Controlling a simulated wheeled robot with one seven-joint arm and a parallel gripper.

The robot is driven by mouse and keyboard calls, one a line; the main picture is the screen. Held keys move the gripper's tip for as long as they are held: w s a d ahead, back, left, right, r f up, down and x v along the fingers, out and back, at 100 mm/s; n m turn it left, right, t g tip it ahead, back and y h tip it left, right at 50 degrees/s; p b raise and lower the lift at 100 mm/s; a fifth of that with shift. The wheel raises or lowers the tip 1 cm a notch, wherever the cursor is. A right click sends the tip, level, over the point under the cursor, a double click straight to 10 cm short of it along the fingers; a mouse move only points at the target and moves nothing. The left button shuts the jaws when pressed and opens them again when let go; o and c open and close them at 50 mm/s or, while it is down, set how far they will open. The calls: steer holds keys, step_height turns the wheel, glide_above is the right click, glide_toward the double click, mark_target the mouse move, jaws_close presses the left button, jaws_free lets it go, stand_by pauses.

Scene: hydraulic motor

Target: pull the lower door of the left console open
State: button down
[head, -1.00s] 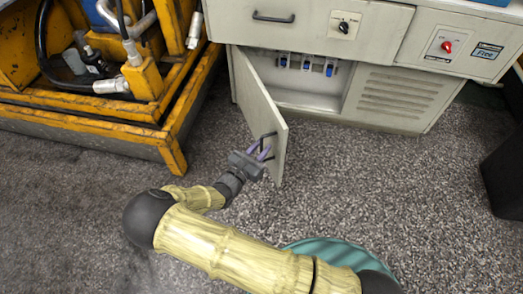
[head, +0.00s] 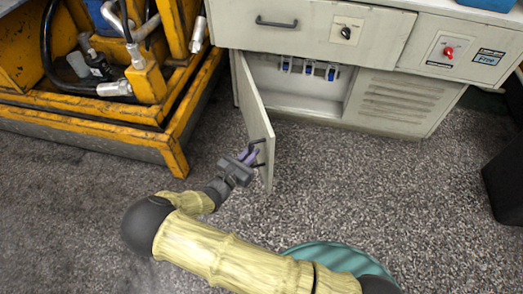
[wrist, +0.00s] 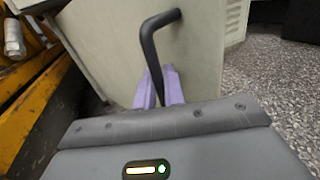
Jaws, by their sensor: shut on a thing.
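The lower door (head: 255,118) of the left console (head: 310,25) stands swung wide open toward me, hinged on its left side. Its dark bar handle (wrist: 152,55) is on the door's outer face. My gripper (head: 251,156) is at that handle, with its purple fingers on either side of the bar. In the wrist view my gripper (wrist: 160,85) is shut on the handle's lower part. Inside the open compartment, several blue-and-white switches (head: 309,68) show on the back wall.
A yellow machine frame (head: 165,135) stands to the left of the door, with a strip of floor between. A dark box (head: 505,175) is at the right edge. The speckled floor (head: 360,190) in front of the console is clear.

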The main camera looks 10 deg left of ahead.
steer(key=s+a+b, duration=0.3)
steer(key=a+b, duration=0.1)
steer(key=a, duration=1.4)
steer(key=shift+s, duration=0.2)
steer(key=shift+a, duration=0.1)
steer(key=c, duration=1.6)
jaws_free()
steer(key=shift+c, duration=0.2)
steer(key=shift+s+a, duration=0.1)
steer(key=shift+s, duration=0.05)
steer(key=p+v, duration=0.5)
steer(key=v, duration=1.2)
